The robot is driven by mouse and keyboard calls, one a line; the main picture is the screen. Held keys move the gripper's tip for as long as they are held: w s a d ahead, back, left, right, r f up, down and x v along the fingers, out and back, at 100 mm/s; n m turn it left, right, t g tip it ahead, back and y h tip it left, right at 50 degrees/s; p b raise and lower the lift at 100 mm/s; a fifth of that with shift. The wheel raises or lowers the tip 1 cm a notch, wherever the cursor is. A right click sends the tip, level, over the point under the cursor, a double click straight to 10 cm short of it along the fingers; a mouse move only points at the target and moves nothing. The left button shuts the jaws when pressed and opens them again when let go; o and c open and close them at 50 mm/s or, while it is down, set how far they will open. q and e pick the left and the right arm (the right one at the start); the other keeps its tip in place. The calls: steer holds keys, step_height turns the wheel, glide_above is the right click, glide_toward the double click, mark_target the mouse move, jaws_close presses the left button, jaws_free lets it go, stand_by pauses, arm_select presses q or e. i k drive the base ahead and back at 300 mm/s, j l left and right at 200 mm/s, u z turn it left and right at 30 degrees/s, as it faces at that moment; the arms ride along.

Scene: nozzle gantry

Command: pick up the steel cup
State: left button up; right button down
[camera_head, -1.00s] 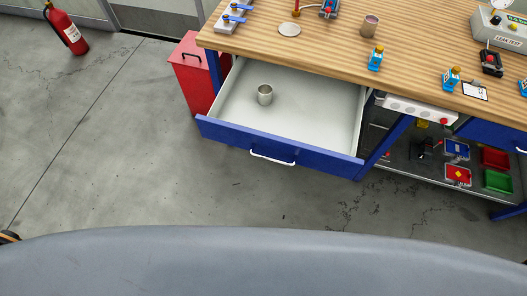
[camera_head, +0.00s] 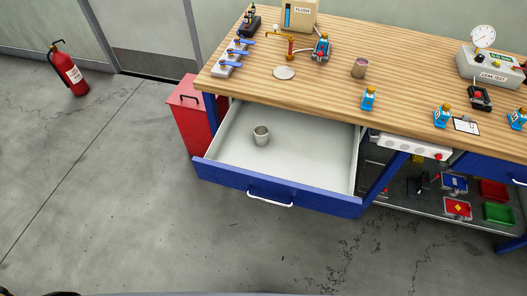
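A small steel cup (camera_head: 261,135) stands upright inside the open drawer (camera_head: 310,160) of the workbench, left of the drawer's middle. The drawer has a white inside, a blue front and a white handle. A second cup-like vessel (camera_head: 359,68), brownish grey, stands on the wooden worktop (camera_head: 420,85). Neither of my grippers can be made out. A dark piece at the bottom left edge may be part of my arm.
A red cabinet (camera_head: 187,125) stands left of the drawer. Blue bottles (camera_head: 368,99), a leak-test box (camera_head: 490,65) and valves are on the worktop. A shelf with coloured bins (camera_head: 493,190) is below right. A fire extinguisher (camera_head: 70,70) stands far left. The floor in front is clear.

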mark_target(261, 133)
steer(key=k+l+u, duration=0.1)
steer(key=l+u, duration=0.15)
steer(key=l, duration=0.2)
steer(key=k+l+u, duration=0.2)
steer(key=l, duration=0.2)
steer(key=l+u, duration=0.25)
steer(key=l, duration=0.15)
